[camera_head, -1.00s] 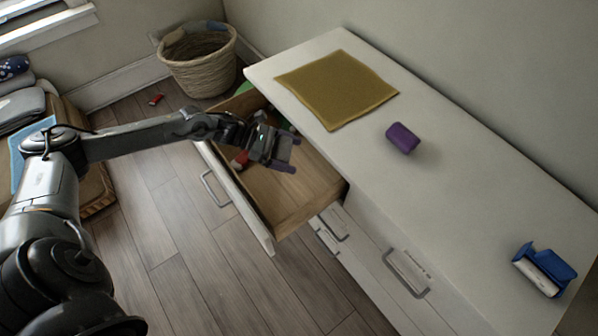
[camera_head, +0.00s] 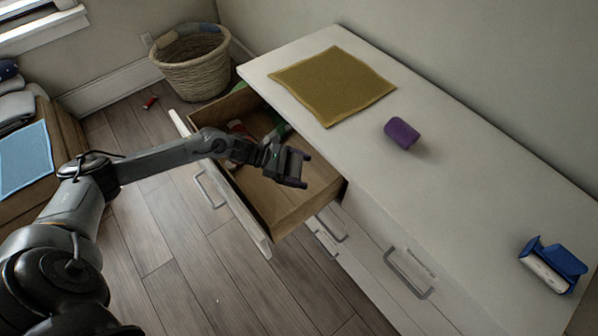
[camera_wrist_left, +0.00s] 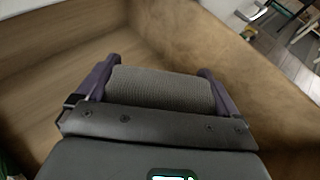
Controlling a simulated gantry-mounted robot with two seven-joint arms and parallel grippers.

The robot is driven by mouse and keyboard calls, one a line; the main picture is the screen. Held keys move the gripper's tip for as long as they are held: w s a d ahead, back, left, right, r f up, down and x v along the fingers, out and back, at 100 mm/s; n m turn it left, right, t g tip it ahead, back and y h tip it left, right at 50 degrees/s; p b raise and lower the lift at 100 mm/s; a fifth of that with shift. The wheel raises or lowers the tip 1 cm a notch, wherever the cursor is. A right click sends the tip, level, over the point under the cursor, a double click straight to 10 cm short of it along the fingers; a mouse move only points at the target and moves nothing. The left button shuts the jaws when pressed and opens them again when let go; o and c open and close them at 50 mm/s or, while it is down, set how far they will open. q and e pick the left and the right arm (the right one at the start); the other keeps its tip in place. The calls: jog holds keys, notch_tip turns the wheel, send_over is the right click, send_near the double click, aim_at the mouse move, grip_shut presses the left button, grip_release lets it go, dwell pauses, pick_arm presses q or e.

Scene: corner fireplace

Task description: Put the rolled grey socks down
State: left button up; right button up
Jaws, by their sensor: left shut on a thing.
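My left gripper (camera_head: 293,167) is over the front right part of the open wooden drawer (camera_head: 267,199). In the left wrist view its two purple-grey fingers (camera_wrist_left: 160,85) are shut on the rolled grey socks (camera_wrist_left: 160,88), one finger at each end of the roll. The socks lie across the jaws, with the drawer's bare wooden floor and walls around them in that view. I cannot tell whether they touch the drawer floor. In the head view the socks are hardly distinguishable from the dark gripper. My right gripper is not in view.
Red and green items (camera_head: 238,128) lie at the drawer's far end. The white dresser top (camera_head: 440,180) holds a mustard cloth (camera_head: 332,86), a purple roll (camera_head: 402,133) and a blue-and-white item (camera_head: 552,264). A wicker basket (camera_head: 193,70) stands behind. The drawer's near end is clear.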

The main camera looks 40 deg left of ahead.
pick_arm(q)
jog(key=shift+f, duration=0.6)
jog(key=shift+s+a, duration=0.1)
jog(key=shift+a, duration=0.05)
jog(key=shift+f+b, duration=0.25)
jog(key=shift+b, duration=0.15)
jog(key=shift+f+b, duration=0.35)
jog(key=shift+b, duration=0.1)
jog(key=o, duration=0.7)
jog(key=shift+c, duration=0.2)
